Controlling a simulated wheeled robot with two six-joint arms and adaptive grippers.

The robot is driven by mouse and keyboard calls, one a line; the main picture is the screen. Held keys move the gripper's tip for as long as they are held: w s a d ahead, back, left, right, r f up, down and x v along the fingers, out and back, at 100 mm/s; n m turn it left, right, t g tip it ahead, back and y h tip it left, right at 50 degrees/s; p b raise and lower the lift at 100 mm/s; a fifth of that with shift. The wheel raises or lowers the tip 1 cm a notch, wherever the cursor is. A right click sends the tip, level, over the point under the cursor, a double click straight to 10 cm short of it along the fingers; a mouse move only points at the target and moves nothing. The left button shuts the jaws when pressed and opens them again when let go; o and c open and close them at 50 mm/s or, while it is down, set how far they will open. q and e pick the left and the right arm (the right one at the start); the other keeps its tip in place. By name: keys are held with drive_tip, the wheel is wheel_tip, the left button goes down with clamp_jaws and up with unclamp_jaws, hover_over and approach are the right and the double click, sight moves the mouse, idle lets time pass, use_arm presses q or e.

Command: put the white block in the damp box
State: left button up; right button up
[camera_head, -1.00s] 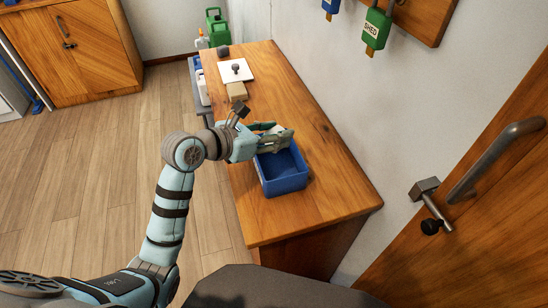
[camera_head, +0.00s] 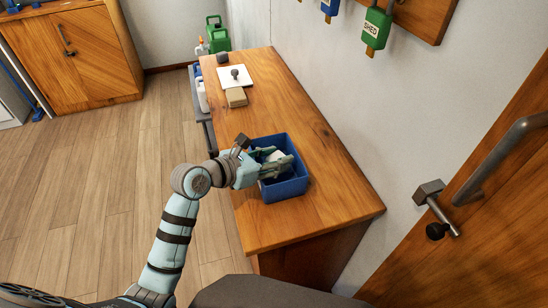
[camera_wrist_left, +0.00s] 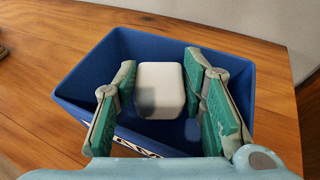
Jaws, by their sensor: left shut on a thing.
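The white block (camera_wrist_left: 161,90) sits between the fingertips of my left gripper (camera_head: 280,166), which is shut on it. In the wrist view, the block is inside the outline of the blue box (camera_wrist_left: 88,66), above or near its floor; I cannot tell if it touches the floor. In the head view, the blue open-topped box (camera_head: 286,190) stands on the wooden counter, and my left gripper reaches in over its left side. The fingers hide most of the block there. A label on the box's near wall is mostly covered by my gripper. My right gripper is not in view.
On the counter (camera_head: 325,190) beyond the box lie a tan block (camera_head: 236,97) and a white plate with a dark knob (camera_head: 235,75). A dark lump (camera_head: 223,57) sits at the far end. The wall (camera_head: 340,110) rises along the right; the counter right of the box is clear.

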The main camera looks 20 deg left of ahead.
use_arm(q)
drive_tip(key=o, duration=1.2)
drive_tip(key=shift+s+f, duration=0.15)
drive_tip(key=shift+f, duration=0.3)
drive_tip(key=shift+o, duration=0.2)
drive_tip(key=shift+r+p, duration=0.3)
drive_tip(key=shift+r, duration=0.1)
drive_tip(key=r+p+v, duration=0.1)
drive_tip(key=v, duration=1.1)
drive_tip(key=shift+p, duration=0.35)
